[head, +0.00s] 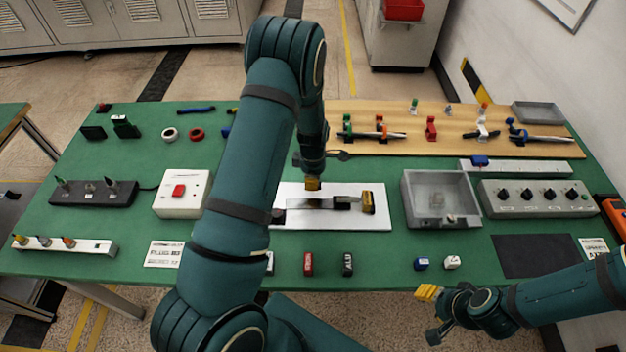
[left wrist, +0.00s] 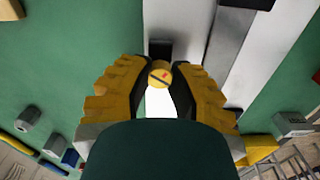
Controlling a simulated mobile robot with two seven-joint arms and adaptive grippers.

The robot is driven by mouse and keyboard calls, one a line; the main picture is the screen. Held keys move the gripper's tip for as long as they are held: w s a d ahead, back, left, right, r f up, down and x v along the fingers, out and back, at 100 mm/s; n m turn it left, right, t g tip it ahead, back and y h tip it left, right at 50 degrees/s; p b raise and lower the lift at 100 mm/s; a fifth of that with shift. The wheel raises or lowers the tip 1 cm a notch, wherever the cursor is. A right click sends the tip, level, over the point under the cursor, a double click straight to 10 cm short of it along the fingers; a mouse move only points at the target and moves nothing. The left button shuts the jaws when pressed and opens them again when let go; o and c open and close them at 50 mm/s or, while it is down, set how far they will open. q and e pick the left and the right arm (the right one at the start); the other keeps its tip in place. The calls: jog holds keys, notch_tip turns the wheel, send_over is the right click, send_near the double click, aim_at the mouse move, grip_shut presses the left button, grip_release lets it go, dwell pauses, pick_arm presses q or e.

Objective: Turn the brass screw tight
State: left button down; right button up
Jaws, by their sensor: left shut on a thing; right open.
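The brass screw (left wrist: 160,74) shows in the left wrist view as a round head with a dark slot and a small red mark. My left gripper (left wrist: 169,82) is shut on it, with a yellow-padded finger on either side. In the head view my left gripper (head: 313,184) points down over the white plate (head: 372,222); the screw is not clear there. The screw's shank and its seating are hidden, so I cannot tell how deep it sits. My right gripper (head: 430,315) is open and empty at the front right table edge.
A grey metal bar (head: 310,204) lies on the plate beside a yellow-and-black part (head: 367,203). A grey bin (head: 410,212) and a knob box (head: 535,211) stand right. A white red-button box (head: 163,205) stands left. Small blocks (head: 308,264) line the front.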

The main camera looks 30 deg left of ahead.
pick_arm(q)
jog(key=m+b, duration=0.1)
jog(key=m, duration=0.3)
jog(key=shift+m, duration=0.3)
jog(key=m+b, duration=0.1)
jog(key=m, duration=0.2)
jog(key=shift+m, duration=0.3)
jog(key=m+b, duration=0.1)
jog(key=m, duration=0.2)
jog(key=shift+m, duration=0.3)
jog(key=m+b, duration=0.1)
jog(key=m, duration=0.3)
jog(key=shift+m, duration=0.3)
jog(key=m+b, duration=0.1)
jog(key=m, duration=1)
jog(key=shift+b, duration=0.3)
